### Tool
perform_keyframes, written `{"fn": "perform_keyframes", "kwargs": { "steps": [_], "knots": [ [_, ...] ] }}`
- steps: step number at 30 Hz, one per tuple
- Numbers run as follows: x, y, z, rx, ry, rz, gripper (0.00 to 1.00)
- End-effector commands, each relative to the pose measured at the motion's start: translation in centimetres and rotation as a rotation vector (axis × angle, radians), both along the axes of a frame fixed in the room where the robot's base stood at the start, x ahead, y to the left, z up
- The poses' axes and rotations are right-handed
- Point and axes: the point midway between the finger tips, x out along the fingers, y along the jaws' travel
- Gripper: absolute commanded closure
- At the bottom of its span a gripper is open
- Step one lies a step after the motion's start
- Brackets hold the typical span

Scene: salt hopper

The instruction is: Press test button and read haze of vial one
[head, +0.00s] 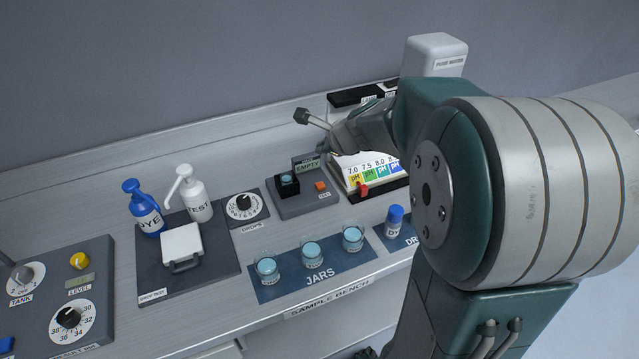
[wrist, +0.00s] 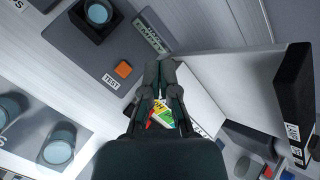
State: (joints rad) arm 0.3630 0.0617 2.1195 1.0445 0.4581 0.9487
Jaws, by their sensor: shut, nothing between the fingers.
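The grey haze meter (head: 300,203) stands at the back of the bench.
Three jars with blue liquid stand on a blue JARS mat (head: 282,291) in front. A pH chart stand (head: 375,190) is right of the meter. My arm hides the right side.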

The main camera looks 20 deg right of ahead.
Motion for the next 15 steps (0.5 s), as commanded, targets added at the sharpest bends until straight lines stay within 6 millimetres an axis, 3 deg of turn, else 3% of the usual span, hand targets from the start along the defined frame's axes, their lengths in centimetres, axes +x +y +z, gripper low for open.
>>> {"fn": "perform_keyframes", "kwargs": {
  "steps": [15],
  "knots": [
    [-0.1,0.0,-6.3,0.002,0.005,0.000,1.00]
  ]
}}
